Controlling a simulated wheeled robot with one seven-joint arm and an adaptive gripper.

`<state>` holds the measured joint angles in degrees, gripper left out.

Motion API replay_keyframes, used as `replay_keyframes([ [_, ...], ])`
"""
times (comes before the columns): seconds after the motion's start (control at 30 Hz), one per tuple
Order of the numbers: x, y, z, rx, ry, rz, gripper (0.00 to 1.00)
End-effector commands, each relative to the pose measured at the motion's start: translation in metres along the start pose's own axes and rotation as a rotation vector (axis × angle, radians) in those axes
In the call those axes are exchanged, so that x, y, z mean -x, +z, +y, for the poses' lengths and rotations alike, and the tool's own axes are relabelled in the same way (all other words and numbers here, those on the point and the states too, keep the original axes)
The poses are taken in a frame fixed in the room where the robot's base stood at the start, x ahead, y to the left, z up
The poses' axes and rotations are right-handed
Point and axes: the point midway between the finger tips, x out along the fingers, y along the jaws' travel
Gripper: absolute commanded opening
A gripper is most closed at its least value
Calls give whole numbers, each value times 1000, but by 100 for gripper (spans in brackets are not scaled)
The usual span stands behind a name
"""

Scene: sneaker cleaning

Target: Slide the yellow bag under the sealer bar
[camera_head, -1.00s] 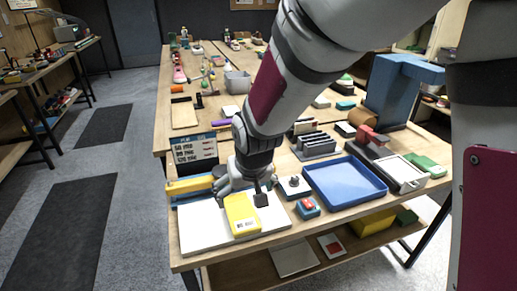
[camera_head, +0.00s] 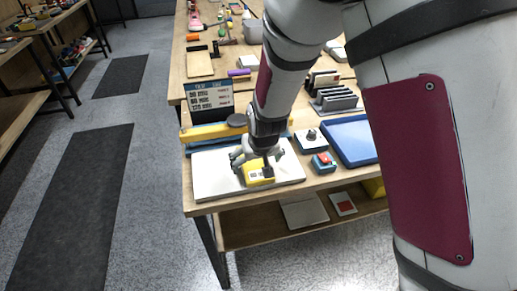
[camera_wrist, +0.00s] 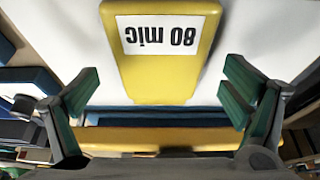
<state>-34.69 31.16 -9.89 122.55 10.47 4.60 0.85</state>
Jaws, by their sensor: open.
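The yellow bag (camera_head: 262,181) lies on a white board (camera_head: 215,184) at the table's front left corner. In the wrist view the bag (camera_wrist: 160,70) bears a white label reading "80 mic", upside down. The sealer, with a yellow bar (camera_head: 212,132) over a blue base (camera_wrist: 150,118), stands along the back edge of the board, behind the bag. My gripper (camera_head: 253,166) is open, low over the bag and partly hiding it. In the wrist view its green-padded fingers (camera_wrist: 160,98) stand apart, one on each side of the bag's near end, with gaps.
A sign with printed lines (camera_head: 209,99) stands behind the sealer. A small blue box with a red top (camera_head: 323,161), a grey device with a knob (camera_head: 311,140) and a blue tray (camera_head: 352,137) are to the right. A lower shelf (camera_head: 262,225) lies beneath the table.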

Motion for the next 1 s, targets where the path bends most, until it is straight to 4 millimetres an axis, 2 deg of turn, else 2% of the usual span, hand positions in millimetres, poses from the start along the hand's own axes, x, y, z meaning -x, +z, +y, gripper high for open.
replay_keyframes([
  [0.13,-9,0,0,-1,0,-1,93],
  [0.43,-10,0,0,-1,0,0,93],
  [0.47,-10,0,0,-1,0,0,89],
  [0.67,-10,0,0,-1,0,0,43],
  [0.7,-10,0,0,-1,0,0,41],
  [1.0,-12,-3,0,-1,0,-1,41],
])
